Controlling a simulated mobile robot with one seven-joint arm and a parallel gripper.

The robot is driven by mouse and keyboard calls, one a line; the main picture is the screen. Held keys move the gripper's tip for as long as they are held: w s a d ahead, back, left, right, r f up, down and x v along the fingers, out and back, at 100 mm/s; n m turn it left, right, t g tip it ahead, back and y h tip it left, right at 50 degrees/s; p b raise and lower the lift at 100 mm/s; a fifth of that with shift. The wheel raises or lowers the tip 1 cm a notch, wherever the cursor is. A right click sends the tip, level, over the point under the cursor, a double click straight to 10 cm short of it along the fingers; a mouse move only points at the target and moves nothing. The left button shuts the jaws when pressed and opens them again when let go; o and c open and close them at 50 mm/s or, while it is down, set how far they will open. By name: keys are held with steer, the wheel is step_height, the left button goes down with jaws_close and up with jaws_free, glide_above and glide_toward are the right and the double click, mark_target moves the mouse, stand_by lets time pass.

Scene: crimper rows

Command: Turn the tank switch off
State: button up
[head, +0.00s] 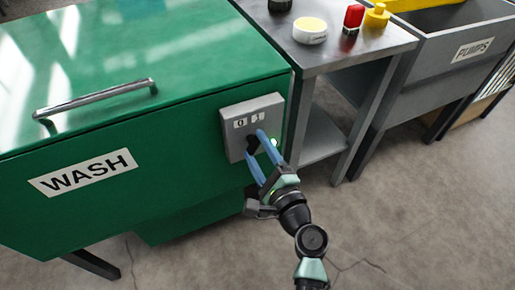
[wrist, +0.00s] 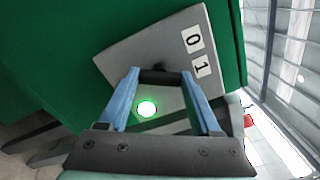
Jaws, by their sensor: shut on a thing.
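The tank switch is a dark knob (wrist: 158,75) on a grey box (head: 236,127) on the front of the green WASH tank (head: 190,135). Labels 0 and 1 sit above the knob. A green lamp (wrist: 147,109) on the box is lit. My gripper (head: 254,143) reaches the box from below, its two blue fingers on either side of the knob. In the wrist view my gripper (wrist: 160,74) is shut on the knob. The fingers hide much of the knob, so I cannot tell which label it points to.
A grey PUMPS bin (head: 437,62) stands beyond. The tank's lid has a metal handle (head: 97,101). The floor in front is clear.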

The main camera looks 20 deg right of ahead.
steer(key=n+b, duration=0.2)
steer(key=n, duration=0.1)
steer(key=shift+f+b, duration=0.2)
steer(key=shift+b, duration=0.1)
steer(key=n+b, duration=0.2)
steer(key=shift+n, duration=0.4)
steer(key=n+b, duration=0.3)
steer(key=n, duration=0.1)
steer(key=shift+r+n+b, duration=0.1)
steer(key=shift+n+b, duration=0.75)
steer(key=shift+n, duration=0.15)
steer(key=o, duration=1.4)
steer(key=shift+r, duration=0.1)
